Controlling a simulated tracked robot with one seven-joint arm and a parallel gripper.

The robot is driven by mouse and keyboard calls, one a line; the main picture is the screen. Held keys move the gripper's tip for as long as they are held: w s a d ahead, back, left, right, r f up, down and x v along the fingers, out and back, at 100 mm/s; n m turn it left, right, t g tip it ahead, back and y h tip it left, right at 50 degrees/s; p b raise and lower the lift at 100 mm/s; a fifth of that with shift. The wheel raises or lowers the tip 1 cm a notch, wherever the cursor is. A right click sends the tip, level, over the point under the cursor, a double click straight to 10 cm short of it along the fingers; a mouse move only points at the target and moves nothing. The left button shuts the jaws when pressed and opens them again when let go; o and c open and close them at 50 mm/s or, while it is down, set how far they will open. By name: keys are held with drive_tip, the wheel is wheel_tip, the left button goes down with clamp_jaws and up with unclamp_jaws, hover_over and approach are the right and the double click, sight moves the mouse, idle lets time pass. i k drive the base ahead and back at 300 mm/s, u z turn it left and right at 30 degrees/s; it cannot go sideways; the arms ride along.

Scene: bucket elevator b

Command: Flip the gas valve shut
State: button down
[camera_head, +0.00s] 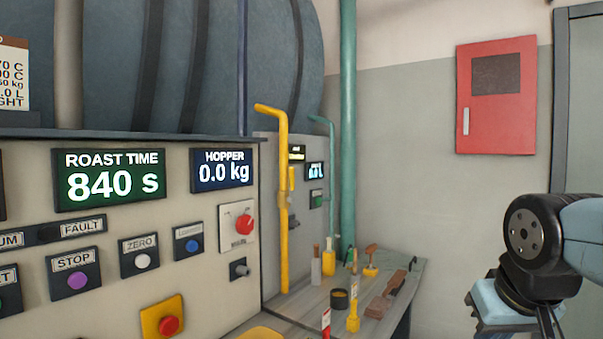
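A yellow gas pipe (284,235) runs upright beside the roaster panel and bends left at its top. A short yellow lever (291,179) sits on the upper part of this pipe and looks like the gas valve handle. It stands about upright, roughly in line with the pipe. The valve body is small and hard to make out. My arm shows at the right edge, well to the right of the pipe and apart from it. The fingers of my gripper are not visible.
A workbench (405,290) below and right of the pipe holds brushes, bottles and a black cup (340,299). A green pipe (348,130) stands behind. A control panel (110,225) with buttons fills the left. A red cabinet (496,97) hangs on the back wall.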

sight(292, 179)
drive_tip(key=u, duration=0.25)
drive_tip(key=i, duration=0.9)
drive_tip(key=u, duration=0.45)
drive_tip(key=k, duration=0.85)
drive_tip(key=u, duration=0.15)
drive_tip(key=i, duration=0.85)
drive_tip(key=z, duration=0.05)
